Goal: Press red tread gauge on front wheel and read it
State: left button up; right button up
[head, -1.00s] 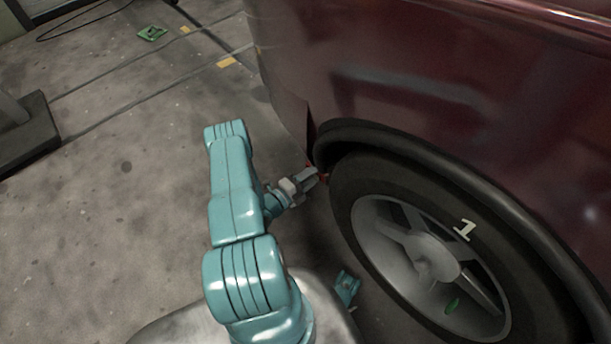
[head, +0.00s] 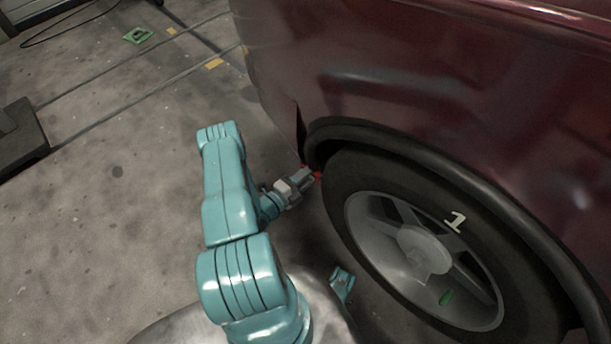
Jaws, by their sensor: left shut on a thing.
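The front wheel (head: 360,215) of a dark red car stands at the right, with a white "1" on it and a grey rim. My left gripper (head: 312,178) is at the left edge of the tyre, by the front of the wheel arch. It is shut on the red tread gauge (head: 318,176), of which only small red bits show past the fingers. I cannot tell whether the gauge touches the tread. Its reading is not visible.
The car body (head: 420,90) and black wheel arch (head: 400,140) overhang the tyre closely. A green item (head: 138,35) lies on the floor at the far left. A dark base (head: 22,140) stands at the left edge. The concrete floor (head: 110,230) between is clear.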

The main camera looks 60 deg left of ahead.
pick_arm(q)
jog(key=shift+w+d+r+p, duration=0.1)
jog(key=shift+w+d+p, duration=0.15)
jog(key=shift+d, duration=0.4)
jog(key=shift+w+d+r+p, duration=0.1)
jog(key=shift+w+d+p, duration=0.1)
jog(key=shift+d, duration=0.45)
dwell(1.1)
jog(key=a, duration=0.1)
jog(key=s+a+b, duration=0.1)
jog(key=a+b, duration=0.1)
jog(key=a, duration=0.1)
jog(key=shift+s+a+f, duration=0.1)
jog(key=shift+s+f, duration=0.05)
jog(key=shift+f, duration=0.15)
dwell(0.3)
jog(key=shift+s, duration=0.15)
jog(key=v, duration=1.6)
dwell(0.4)
jog(key=shift+r, duration=0.1)
dwell(0.3)
